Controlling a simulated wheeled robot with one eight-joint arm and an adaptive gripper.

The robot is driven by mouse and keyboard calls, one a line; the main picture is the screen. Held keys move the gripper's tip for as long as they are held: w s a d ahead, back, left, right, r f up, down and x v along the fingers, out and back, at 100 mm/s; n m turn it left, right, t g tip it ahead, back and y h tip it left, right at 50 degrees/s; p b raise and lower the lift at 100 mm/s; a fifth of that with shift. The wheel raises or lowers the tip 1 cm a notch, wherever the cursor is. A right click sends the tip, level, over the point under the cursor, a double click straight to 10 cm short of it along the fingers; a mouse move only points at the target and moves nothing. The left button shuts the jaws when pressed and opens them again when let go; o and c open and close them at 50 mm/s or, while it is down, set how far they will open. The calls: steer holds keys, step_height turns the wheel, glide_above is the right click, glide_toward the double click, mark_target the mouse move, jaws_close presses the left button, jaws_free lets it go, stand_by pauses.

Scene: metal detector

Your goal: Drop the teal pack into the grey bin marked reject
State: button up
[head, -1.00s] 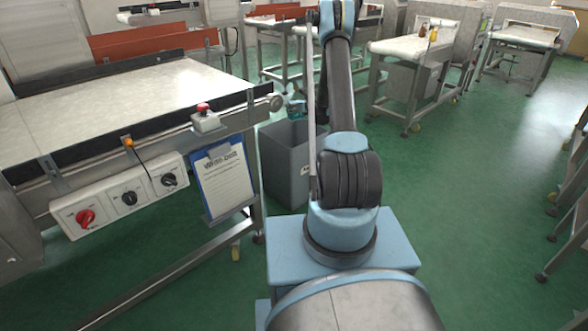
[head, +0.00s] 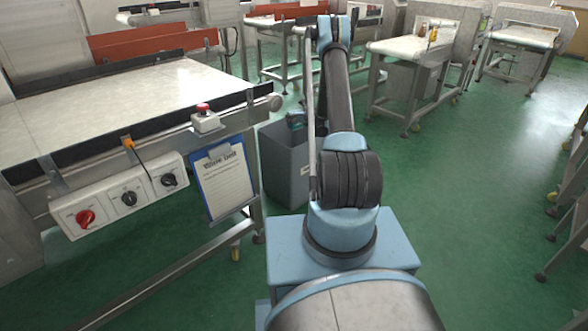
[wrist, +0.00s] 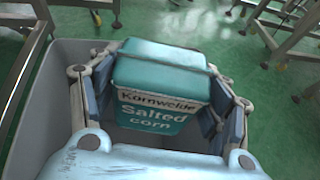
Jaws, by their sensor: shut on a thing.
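The teal pack (wrist: 158,95) reads "Kornweide Salted corn" in the wrist view. My gripper (wrist: 160,100) is shut on it, with a finger on each side. The pack is at the mouth of the grey bin (wrist: 60,85), whose rim shows around it; its exact depth is hard to tell. In the head view the bin (head: 288,168) stands on the floor left of my arm, and a small teal part of the pack (head: 296,121) shows at its top. My arm hides part of the bin, and its label is mostly covered in the head view.
A conveyor table (head: 130,100) with a red button (head: 204,118) and control knobs stands left of the bin. A clipboard (head: 224,182) hangs at its side. More machine tables (head: 410,48) stand behind.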

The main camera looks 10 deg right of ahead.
steer(key=o, duration=1.4)
steer(key=v, duration=1.2)
